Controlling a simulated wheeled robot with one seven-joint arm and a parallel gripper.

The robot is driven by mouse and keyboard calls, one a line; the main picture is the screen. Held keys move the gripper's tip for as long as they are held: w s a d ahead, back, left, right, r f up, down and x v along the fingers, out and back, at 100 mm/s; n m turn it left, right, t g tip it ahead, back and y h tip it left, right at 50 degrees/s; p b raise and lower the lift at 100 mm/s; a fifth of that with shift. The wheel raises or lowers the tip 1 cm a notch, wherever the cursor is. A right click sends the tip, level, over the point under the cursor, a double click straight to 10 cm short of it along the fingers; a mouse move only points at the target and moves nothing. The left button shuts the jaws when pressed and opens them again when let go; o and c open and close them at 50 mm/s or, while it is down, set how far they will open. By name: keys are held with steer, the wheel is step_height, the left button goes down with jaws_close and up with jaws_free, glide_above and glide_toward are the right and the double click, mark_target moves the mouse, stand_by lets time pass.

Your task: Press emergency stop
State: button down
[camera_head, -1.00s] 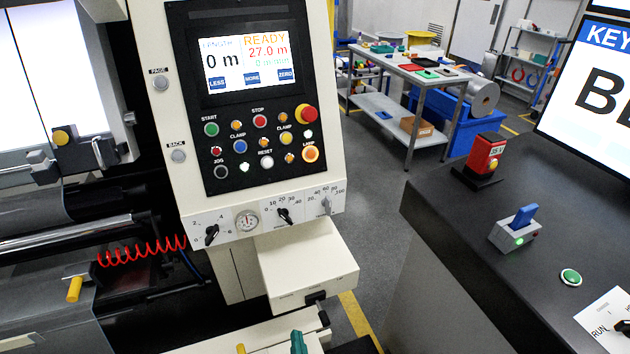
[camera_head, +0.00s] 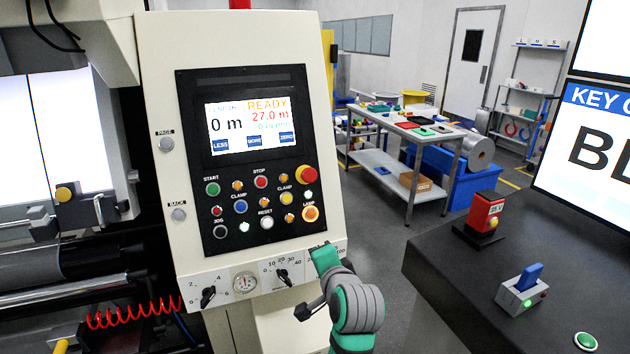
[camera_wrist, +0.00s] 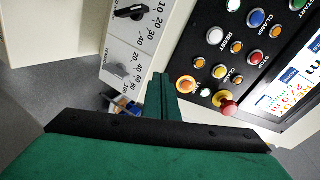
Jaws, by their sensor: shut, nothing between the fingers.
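The emergency stop is a red mushroom button on a yellow base (camera_head: 306,175), at the right edge of the black control panel (camera_head: 245,155). In the wrist view it shows as a red knob (camera_wrist: 227,102), right of my fingers. My gripper (camera_head: 323,252) is below the button in the head view, in front of the lower right of the console. Its green fingers are together and empty, also in the wrist view (camera_wrist: 161,84). They appear apart from the button. My gripper hides part of the lower dial strip.
The orange-ringed lamp button (camera_head: 310,213) sits just below the emergency stop. Other coloured buttons, such as the red stop button (camera_head: 260,182), are close by. Rotary knobs (camera_head: 283,276) line the strip below. A dark desk (camera_head: 450,275) stands at the right.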

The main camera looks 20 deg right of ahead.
steer(key=m, duration=0.1)
glide_toward(310, 176)
steer(key=s+f, duration=0.4)
steer(key=f, duration=0.3)
step_height(310, 176, up, 10)
steer(key=s+d+m+y, duration=0.1)
steer(key=s, duration=0.2)
steer(key=shift+d, duration=0.1)
steer(key=x, duration=1.4)
